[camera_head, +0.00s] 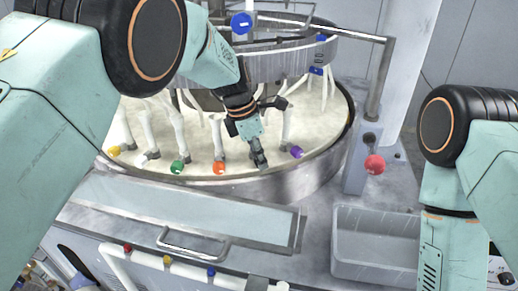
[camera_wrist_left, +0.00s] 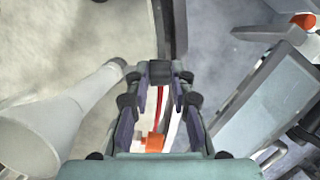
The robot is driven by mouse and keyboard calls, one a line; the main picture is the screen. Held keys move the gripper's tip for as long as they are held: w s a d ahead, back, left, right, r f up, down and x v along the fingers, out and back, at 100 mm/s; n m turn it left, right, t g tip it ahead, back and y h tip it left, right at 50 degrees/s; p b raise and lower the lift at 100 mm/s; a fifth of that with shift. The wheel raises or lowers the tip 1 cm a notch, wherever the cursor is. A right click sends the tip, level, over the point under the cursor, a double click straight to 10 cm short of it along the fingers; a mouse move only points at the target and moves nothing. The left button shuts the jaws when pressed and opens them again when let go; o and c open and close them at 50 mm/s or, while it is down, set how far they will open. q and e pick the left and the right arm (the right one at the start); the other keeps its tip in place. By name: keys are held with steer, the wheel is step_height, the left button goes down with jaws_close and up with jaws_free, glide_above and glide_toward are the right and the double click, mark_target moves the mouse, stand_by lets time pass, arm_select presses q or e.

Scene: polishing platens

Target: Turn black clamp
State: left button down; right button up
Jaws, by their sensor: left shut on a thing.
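The black clamp (camera_wrist_left: 160,72) shows in the left wrist view as a small dark block between my left fingertips. In the head view the gripper hides most or all of it. My left gripper (camera_head: 260,160) reaches down to the near rim of the round basin, between the orange clamp (camera_head: 219,168) and the purple clamp (camera_head: 296,152). It is shut on the black clamp; its two fingers also show in the left wrist view (camera_wrist_left: 160,85). How far the clamp is turned I cannot tell. My right arm is at the right edge of the head view, its gripper out of sight.
The basin's metal rim (camera_head: 285,183) curves around several white legs with coloured clamps, including a green clamp (camera_head: 178,167) and a yellow clamp (camera_head: 115,150). A red knob (camera_head: 375,165) stands to the right. A grey bin (camera_head: 375,275) is below it. A metal handle (camera_head: 190,250) lies in front.

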arm_select(q)
steer(key=shift+w+r, duration=0.1)
steer(key=shift+r, duration=0.05)
steer(key=c, duration=1.2)
jaws_free()
steer(key=shift+o, duration=0.2)
steer(key=v, duration=1.2)
steer(key=shift+a, duration=0.1)
